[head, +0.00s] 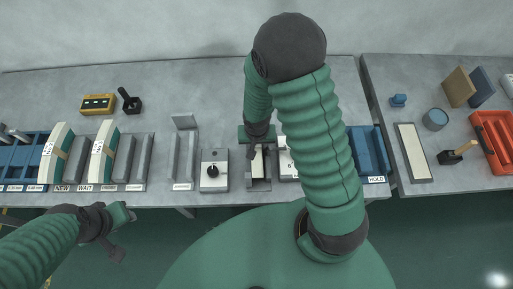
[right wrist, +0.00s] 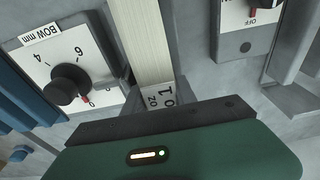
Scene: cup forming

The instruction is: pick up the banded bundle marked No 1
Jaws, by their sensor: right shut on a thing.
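The banded bundle marked No 1 (right wrist: 150,45) is a cream strip of stacked sheets. Its grey band with the marking (right wrist: 160,97) shows at the edge of my right gripper (right wrist: 155,112). In the head view the bundle (head: 258,164) stands in a grey holder between two dial boxes. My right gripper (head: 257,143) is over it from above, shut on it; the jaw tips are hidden. My left gripper (head: 122,230) is off the table's front edge at lower left, away from any bundle; its jaw opening is unclear.
Two other banded bundles (head: 57,152) (head: 103,152) stand in the NEW and WAIT slots. A white dial box (head: 214,170) stands left of the holder; another is partly behind my arm. A blue HOLD rack (head: 367,150) and a red crate (head: 496,138) are to the right.

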